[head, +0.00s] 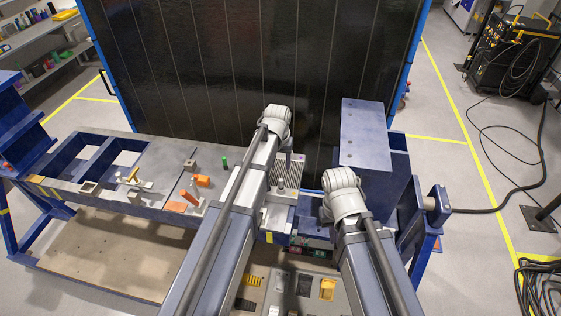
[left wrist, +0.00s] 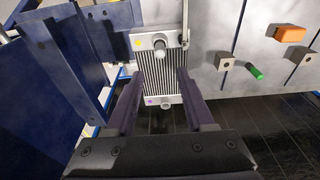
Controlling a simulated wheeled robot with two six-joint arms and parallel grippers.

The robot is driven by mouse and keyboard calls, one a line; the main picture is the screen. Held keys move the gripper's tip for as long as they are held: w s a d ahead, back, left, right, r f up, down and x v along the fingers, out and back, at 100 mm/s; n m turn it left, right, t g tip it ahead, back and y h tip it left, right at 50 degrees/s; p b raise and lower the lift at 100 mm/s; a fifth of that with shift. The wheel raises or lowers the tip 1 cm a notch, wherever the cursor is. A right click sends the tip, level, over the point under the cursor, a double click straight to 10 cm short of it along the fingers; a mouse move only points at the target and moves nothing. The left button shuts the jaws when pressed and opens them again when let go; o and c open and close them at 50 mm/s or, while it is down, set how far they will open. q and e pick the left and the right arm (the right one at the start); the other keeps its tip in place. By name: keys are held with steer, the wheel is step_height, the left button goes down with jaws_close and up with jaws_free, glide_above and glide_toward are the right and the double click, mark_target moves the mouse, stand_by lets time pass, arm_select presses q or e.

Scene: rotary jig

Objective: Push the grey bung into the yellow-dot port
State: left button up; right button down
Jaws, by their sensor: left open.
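A grey finned radiator-like part (left wrist: 158,72) stands in the fixture; it also shows in the head view (head: 289,174), partly behind my left arm. In the left wrist view a yellow dot (left wrist: 137,42) sits beside a round stub port (left wrist: 160,41) at one end. A purple dot (left wrist: 150,101) sits beside another port (left wrist: 166,104) at the other end. My left gripper (left wrist: 160,82) is open, its dark fingers apart in front of the part, with nothing between them. I cannot pick out the grey bung. My right wrist shows in the head view, but its fingers are hidden.
A green peg (left wrist: 256,72) and an orange block (left wrist: 291,33) are on the grey bench plate (head: 160,150). Small blocks and fittings stand further left. Blue fixture walls (head: 365,135) rise close on the right. A large dark panel (head: 250,70) stands behind.

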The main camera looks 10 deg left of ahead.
arm_select(q)
steer(key=s+d+r+m+g+y, duration=0.15)
steer(key=s+d, duration=0.25)
steer(key=s, duration=0.8)
steer(key=s+d+m+g, duration=0.15)
steer(key=s+d, duration=0.25)
steer(key=s, duration=0.8)
step_height(320, 180, down, 24)
steer(key=t+b, duration=0.1)
steer(key=b, duration=2.2)
steer(key=shift+f+m+b, duration=0.2)
steer(key=shift+m+b, duration=0.1)
steer(key=shift+m, duration=0.1)
arm_select(e)
step_height(320, 180, down, 23)
steer(key=shift+r, duration=0.1)
